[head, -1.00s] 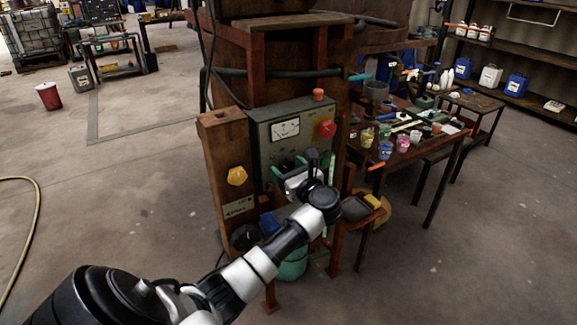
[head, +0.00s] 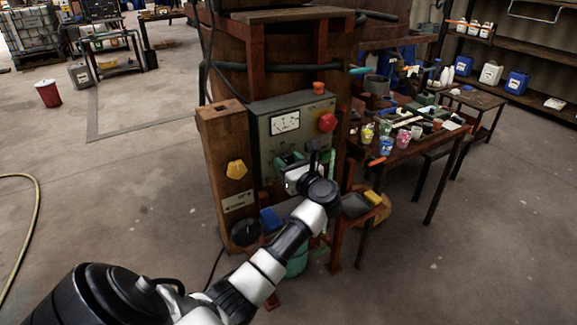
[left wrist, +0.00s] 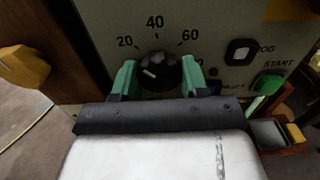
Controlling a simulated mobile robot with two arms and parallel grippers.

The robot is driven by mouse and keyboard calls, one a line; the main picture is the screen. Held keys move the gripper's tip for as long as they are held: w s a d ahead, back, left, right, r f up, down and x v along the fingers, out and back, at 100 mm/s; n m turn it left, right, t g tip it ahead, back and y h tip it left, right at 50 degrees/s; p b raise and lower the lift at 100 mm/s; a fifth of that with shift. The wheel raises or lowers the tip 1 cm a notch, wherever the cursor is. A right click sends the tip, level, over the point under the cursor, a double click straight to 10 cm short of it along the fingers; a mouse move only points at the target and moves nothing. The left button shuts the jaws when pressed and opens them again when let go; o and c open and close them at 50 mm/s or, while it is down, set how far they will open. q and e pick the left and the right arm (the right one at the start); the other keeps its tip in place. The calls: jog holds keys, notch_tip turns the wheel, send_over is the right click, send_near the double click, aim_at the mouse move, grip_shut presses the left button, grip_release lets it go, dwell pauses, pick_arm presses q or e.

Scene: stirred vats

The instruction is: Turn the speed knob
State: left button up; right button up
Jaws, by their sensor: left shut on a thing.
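The speed knob (left wrist: 158,72) is a round black dial with a white pointer mark, on the grey control panel (head: 262,128). Numbers 20, 40 and 60 stand around it in the left wrist view, and its pointer mark slants toward the lower left. My left gripper (head: 290,165) is at the panel's lower part. In the left wrist view its green fingertips (left wrist: 158,80) are on both sides of the knob and shut on it. In the head view my gripper and wrist hide the knob. My right gripper is not in view.
A green START button (left wrist: 268,83) is right of the knob. A yellow knob (head: 236,170) is on the wooden post at left. A cluttered table (head: 400,155) stands right.

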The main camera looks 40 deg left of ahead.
pick_arm(q)
jog(key=shift+d+m, duration=0.1)
jog(key=shift+m, duration=1.1)
jog(key=m+p, duration=0.2)
jog(key=m, duration=0.2)
jog(key=shift+s+r+m, duration=0.1)
jog(key=shift+m, duration=0.2)
jog(key=shift+m+p, duration=0.7)
jog(key=shift+m, duration=0.2)
jog(key=o, duration=0.9)
jog(key=shift+o, duration=0.2)
